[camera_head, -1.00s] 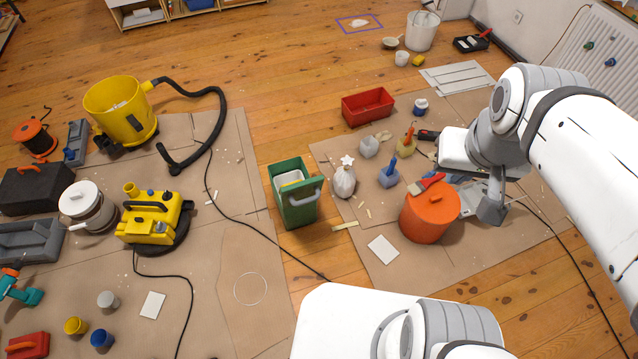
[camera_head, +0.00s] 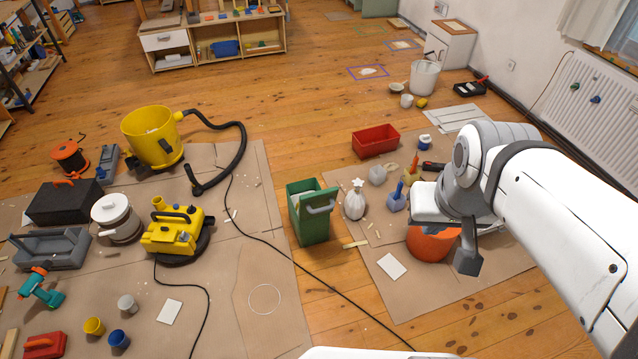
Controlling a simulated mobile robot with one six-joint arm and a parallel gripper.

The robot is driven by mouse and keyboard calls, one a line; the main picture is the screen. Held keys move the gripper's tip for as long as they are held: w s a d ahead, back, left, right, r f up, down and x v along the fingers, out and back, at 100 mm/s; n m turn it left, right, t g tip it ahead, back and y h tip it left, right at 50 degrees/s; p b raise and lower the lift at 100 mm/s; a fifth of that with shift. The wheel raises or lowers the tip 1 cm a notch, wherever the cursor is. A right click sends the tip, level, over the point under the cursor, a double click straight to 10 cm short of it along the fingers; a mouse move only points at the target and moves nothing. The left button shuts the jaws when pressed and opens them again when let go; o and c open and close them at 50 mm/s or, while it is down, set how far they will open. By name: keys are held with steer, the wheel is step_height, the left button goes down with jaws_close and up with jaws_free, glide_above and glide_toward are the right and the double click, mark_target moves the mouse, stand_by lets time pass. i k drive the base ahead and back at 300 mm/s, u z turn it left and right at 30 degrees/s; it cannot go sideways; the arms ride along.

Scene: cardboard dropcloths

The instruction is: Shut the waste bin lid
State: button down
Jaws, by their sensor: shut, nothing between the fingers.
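The green bin (camera_head: 309,228), which I take to be the waste bin, stands upright on the bare floor between the two dropcloths. Its top is open at the left, with pale contents showing inside. A green panel with a grey handle (camera_head: 320,210) is tilted at its right side, apparently the open lid. My gripper (camera_head: 468,262) is shut and empty, well to the right of the bin and not touching it. It hangs in front of the orange bucket (camera_head: 428,246), hiding part of it; I cannot tell whether they touch.
A red crate (camera_head: 375,141) and small tools lie farther right. The yellow vacuum machine (camera_head: 172,235) and its hose lie left. A black cable (camera_head: 335,290) crosses the floor before the bin. Bare floor lies behind it.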

mark_target(312, 205)
steer(key=u, duration=1.15)
steer(key=i, duration=1)
